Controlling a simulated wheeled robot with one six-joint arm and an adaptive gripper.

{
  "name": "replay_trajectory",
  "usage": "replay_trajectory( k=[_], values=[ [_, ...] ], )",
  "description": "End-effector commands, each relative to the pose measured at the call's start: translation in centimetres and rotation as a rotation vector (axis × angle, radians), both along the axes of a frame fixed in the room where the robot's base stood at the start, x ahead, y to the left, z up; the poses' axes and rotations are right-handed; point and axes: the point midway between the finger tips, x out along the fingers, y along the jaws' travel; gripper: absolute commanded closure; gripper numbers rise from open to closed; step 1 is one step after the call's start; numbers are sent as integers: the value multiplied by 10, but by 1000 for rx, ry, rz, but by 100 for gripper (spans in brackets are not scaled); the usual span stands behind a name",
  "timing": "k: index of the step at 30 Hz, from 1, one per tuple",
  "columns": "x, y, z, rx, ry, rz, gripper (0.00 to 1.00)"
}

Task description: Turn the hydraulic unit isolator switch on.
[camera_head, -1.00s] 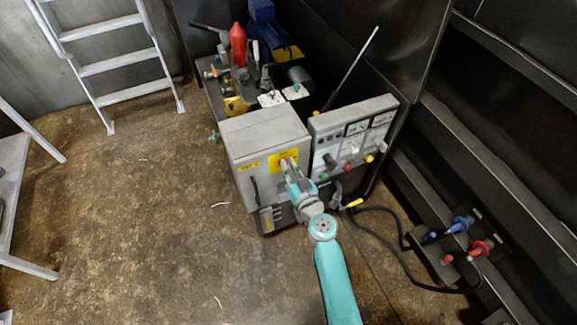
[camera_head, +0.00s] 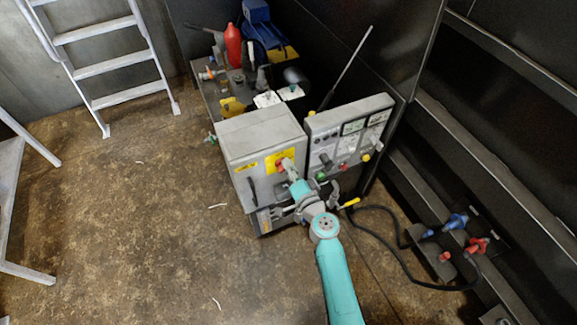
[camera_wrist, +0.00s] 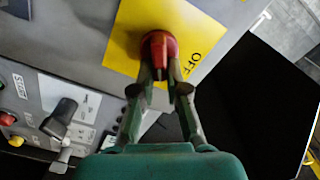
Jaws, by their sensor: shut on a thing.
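The isolator switch is a red rotary knob (camera_wrist: 158,48) on a yellow plate (camera_wrist: 124,42) marked "OFF". In the head view, the red knob (camera_head: 280,166) shows on the front of the grey cabinet (camera_head: 262,140). My gripper (camera_wrist: 160,86) is shut on the knob's protruding handle, with one finger on each side of it. In the head view, my gripper (camera_head: 288,168) reaches the yellow plate from the front right. The fingers partly hide the handle, and no "ON" mark can be read.
A control panel (camera_head: 346,128) with knobs and buttons stands right beside the cabinet. A black lever (camera_wrist: 60,117) shows on it in the wrist view. A black cable (camera_head: 385,212) runs to blue and red connectors at the right. The floor at left is open, with a ladder (camera_head: 108,70) behind.

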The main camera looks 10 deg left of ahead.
Motion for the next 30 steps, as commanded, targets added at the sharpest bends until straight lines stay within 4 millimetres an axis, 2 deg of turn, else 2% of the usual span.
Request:
replay_trajectory(
  k=[15,30],
  values=[
    [2,-3,-6,341,229,-3,100],
    [2,-3,-9,449,303,-3,100]
  ],
)
